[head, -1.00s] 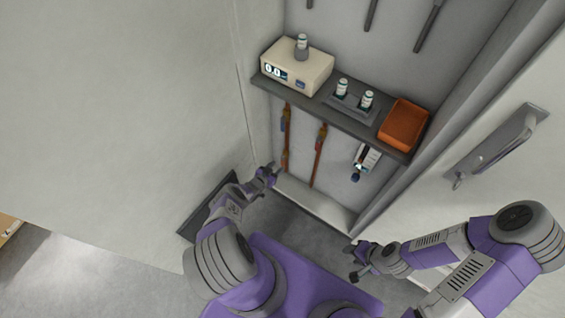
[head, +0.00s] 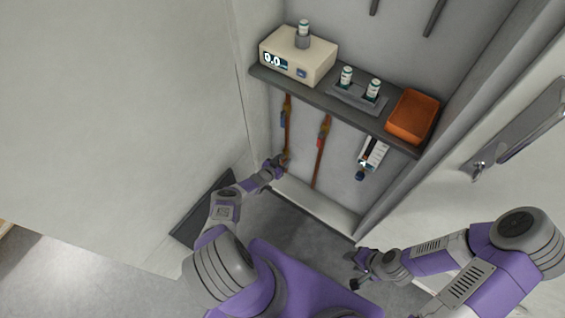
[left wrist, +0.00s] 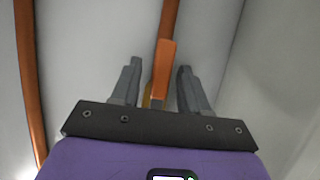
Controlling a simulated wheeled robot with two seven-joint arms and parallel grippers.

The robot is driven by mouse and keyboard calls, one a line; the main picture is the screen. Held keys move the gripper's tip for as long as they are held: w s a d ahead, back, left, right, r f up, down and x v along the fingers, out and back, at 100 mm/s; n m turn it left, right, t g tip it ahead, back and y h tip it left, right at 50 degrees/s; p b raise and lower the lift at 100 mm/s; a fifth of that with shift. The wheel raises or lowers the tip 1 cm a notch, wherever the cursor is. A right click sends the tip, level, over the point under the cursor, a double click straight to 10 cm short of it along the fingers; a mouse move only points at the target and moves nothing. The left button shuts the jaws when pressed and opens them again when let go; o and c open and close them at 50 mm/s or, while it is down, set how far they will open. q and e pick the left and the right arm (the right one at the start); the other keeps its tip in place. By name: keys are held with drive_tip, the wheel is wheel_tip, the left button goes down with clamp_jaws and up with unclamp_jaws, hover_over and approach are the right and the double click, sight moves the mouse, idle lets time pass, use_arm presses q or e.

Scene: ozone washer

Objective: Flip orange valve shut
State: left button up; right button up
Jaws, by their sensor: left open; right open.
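The orange valve handle (left wrist: 163,75) shows in the left wrist view as a flat orange lever in front of a copper pipe (left wrist: 170,18). My left gripper (left wrist: 160,83) is open, with one finger on each side of the lever; I cannot tell whether they touch it. In the head view my left gripper (head: 279,161) is at the lower end of the left copper pipe (head: 287,135) and hides much of the valve there. My right gripper (head: 357,269) is open and empty, low in front of the cabinet, away from the pipes.
A second copper pipe (head: 320,160) with a red handle stands to the right. Above is a dark shelf (head: 330,105) with a cream meter box (head: 298,57), small vials and an orange tray (head: 412,118). A white panel (head: 110,110) is on the left, a door handle (head: 515,135) on the right.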

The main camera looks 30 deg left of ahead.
use_arm(q)
clamp_jaws()
idle(0.3)
drive_tip(key=shift+s+a, duration=0.1)
